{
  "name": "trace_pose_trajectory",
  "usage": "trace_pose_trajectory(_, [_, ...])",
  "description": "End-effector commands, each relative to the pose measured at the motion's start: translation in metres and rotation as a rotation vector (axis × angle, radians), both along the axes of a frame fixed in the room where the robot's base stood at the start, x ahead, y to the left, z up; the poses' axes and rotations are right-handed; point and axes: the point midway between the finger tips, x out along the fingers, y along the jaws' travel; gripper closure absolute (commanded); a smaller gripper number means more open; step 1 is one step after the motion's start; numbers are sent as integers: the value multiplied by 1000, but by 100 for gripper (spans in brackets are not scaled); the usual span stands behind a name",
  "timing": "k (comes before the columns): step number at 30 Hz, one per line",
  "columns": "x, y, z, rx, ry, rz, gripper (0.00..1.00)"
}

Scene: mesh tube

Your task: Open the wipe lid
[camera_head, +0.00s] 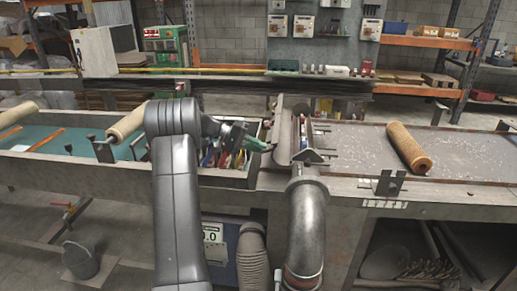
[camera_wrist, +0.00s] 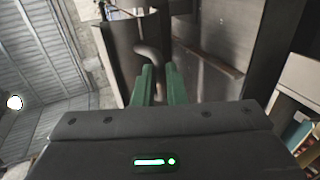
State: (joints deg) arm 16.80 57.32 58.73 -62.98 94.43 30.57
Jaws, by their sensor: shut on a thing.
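My gripper (camera_head: 264,146) reaches right from the arm to the edge of a grey curved metal cover (camera_head: 283,130), which seems to be the wipe lid. In the wrist view, the green fingers of my gripper (camera_wrist: 161,75) are shut on a curved bar handle (camera_wrist: 149,55). The handle stands out from a dark metal panel (camera_wrist: 134,42). The gap between the fingertips is narrow, and the handle's lower end is hidden between them. In the head view the handle is too small to make out.
A tray of tools (camera_head: 232,160) lies just below my gripper. A large metal pipe (camera_head: 307,225) rises in front of the cover. A tan roll (camera_head: 408,148) lies on the bench at the right. Another tan roll (camera_head: 127,125) is left of my arm.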

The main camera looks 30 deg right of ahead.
Motion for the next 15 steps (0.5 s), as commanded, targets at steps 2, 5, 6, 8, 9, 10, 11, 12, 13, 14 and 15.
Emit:
trace_pose_trajectory(2, [-4, 0, -18, -8, 30, -11, 100])
trace_pose_trajectory(5, [-4, 1, -22, -32, 49, -12, 100])
trace_pose_trajectory(6, [-3, 1, -23, -40, 54, -11, 100])
trace_pose_trajectory(8, [-3, 1, -23, -48, 59, -10, 100])
trace_pose_trajectory(9, [-3, 2, -24, -53, 61, -9, 100])
trace_pose_trajectory(10, [-2, 2, -24, -56, 63, -8, 100])
trace_pose_trajectory(11, [-2, 2, -24, -58, 64, -8, 100])
trace_pose_trajectory(12, [-2, 2, -24, -60, 64, -7, 100])
trace_pose_trajectory(13, [-2, 2, -25, -61, 65, -7, 100])
trace_pose_trajectory(14, [-2, 3, -24, -62, 65, -7, 100])
trace_pose_trajectory(15, [-2, 3, -24, -62, 65, -7, 100])
